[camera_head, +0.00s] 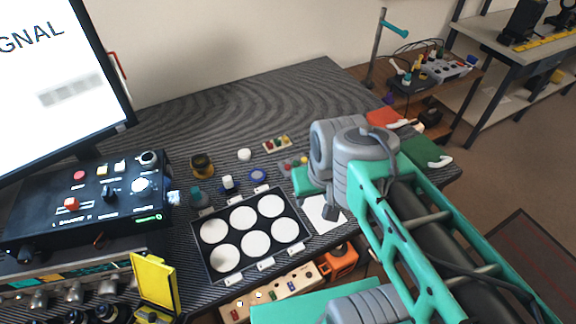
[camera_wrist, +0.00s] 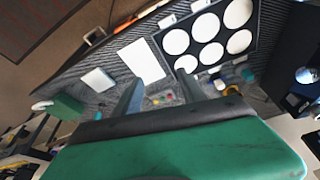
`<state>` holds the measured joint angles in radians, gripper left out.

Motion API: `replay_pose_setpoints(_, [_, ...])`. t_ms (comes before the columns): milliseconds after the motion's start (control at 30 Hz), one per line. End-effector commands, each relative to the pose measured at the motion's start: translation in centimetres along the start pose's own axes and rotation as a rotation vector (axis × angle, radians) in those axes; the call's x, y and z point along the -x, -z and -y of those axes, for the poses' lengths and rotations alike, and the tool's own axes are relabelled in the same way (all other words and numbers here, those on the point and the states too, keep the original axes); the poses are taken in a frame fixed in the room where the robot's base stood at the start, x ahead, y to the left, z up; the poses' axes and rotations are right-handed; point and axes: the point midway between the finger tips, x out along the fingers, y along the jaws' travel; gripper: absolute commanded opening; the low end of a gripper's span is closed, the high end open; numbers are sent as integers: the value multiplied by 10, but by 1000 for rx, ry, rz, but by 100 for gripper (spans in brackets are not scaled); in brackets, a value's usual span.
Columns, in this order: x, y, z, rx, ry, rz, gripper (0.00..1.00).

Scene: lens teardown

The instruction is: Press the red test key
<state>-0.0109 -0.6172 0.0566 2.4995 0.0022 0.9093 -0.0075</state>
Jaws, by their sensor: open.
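Several red keys show, and I cannot tell for sure which is the test key. A small pale block with coloured keys (camera_head: 277,144) lies at the back of the mat. In the wrist view, my gripper (camera_wrist: 158,92) is open and empty, with its two fingers apart. Small red and yellow keys (camera_wrist: 158,99) show beyond and between the fingers.
A black tray with white round wells (camera_head: 193,232) lies mid-mat, beside a white card (camera_head: 325,213). A monitor (camera_head: 60,80) stands back left.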

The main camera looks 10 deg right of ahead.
Motion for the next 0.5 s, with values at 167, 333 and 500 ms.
replay_pose_setpoints(167, [0,0,0,0,0,0,33])
replay_pose_setpoints(333, [0,0,0,0,0,0,19])
replay_pose_setpoints(500, [0,0,0,0,0,0,5])
